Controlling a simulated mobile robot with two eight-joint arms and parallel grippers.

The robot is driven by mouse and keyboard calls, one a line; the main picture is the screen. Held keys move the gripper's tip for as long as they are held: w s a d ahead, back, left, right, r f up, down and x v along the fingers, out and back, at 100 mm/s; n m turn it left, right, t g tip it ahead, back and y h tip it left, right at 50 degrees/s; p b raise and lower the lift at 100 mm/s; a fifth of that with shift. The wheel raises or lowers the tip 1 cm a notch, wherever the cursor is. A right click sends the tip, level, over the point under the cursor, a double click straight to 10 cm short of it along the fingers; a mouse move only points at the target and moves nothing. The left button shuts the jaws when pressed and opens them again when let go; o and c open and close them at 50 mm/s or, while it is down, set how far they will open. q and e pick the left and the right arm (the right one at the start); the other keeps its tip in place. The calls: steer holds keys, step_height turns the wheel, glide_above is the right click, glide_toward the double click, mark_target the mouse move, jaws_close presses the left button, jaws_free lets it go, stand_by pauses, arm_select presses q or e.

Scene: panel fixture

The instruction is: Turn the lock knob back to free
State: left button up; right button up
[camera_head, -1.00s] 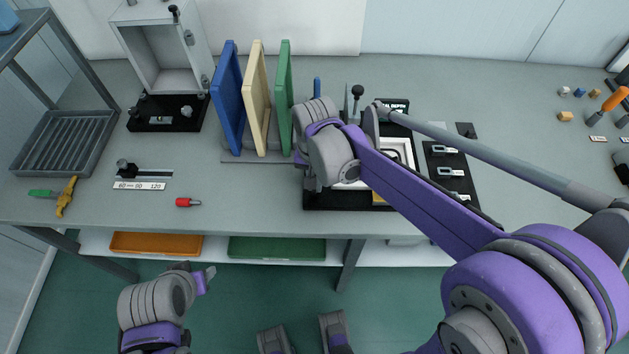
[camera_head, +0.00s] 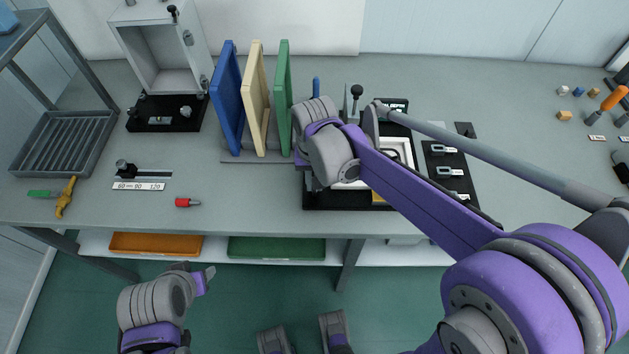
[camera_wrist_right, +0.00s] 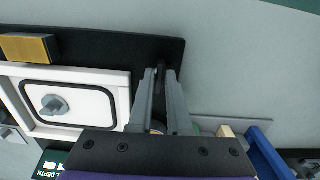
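The black panel fixture (camera_head: 340,203) lies on the bench below the middle of the head view, partly hidden by my right arm. My right gripper (camera_wrist_right: 160,75) points down at the edge of this black panel in the right wrist view. Its two fingertips are close together with a narrow dark gap; a small dark part shows between them, but I cannot tell whether it is the lock knob or whether it is gripped. A round grey knob (camera_wrist_right: 55,105) sits on the white framed plate, apart from the fingers. My left gripper (camera_head: 198,275) hangs in front of the bench, away from the panel.
Blue (camera_head: 228,98), cream (camera_head: 257,98) and green (camera_head: 284,95) upright boards stand left of my right gripper. A black post with a ball top (camera_head: 356,95) stands behind it.

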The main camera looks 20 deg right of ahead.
steer(key=o, duration=0.3)
step_height(320, 180, up, 11)
steer(key=p, duration=0.1)
stand_by(0.4)
steer(key=shift+s+f, duration=0.1)
stand_by(0.4)
steer(key=s+d+f+n+t+p, duration=0.1)
steer(key=s+d+f+t+p, duration=0.1)
steer(key=s, duration=0.4)
steer(key=s+d+f+n+t+p, duration=0.2)
steer(key=s+d+t, duration=0.1)
steer(key=s, duration=0.4)
steer(key=shift+s+d+f, duration=0.25)
steer(key=shift+s+d, duration=0.05)
steer(key=shift+d, duration=0.4)
